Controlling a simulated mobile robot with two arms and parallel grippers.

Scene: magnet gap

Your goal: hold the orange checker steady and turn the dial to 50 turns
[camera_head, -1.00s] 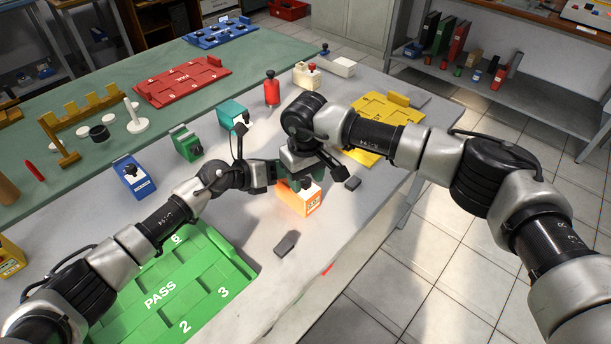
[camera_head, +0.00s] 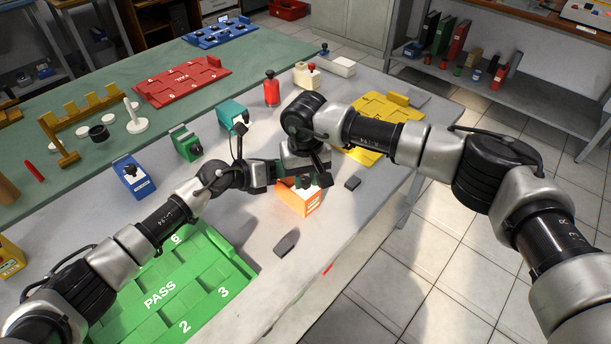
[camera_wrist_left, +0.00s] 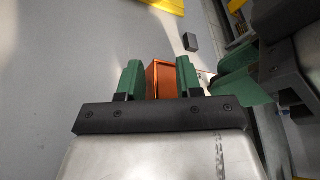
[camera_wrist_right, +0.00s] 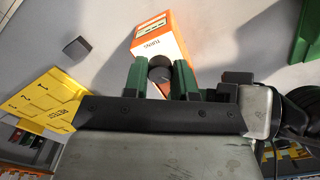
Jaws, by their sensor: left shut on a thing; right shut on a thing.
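The orange checker (camera_head: 300,201) stands on the grey table near its front edge, below my two wrists. It is an orange box with a white label panel, plain in the right wrist view (camera_wrist_right: 162,38). My left gripper (camera_wrist_left: 160,78) is shut on the checker's orange body, a green finger on each side. My right gripper (camera_wrist_right: 160,72) is shut on the dark round dial (camera_wrist_right: 158,68) of the checker. In the head view my arms hide the checker's top and dial. I cannot read the number of turns.
A green PASS tray (camera_head: 190,285) lies at front left and a yellow tray (camera_head: 375,118) at right. Dark blocks (camera_head: 287,242) lie beside the checker. Green (camera_head: 186,143), teal (camera_head: 233,115) and blue (camera_head: 133,176) checkers stand farther back.

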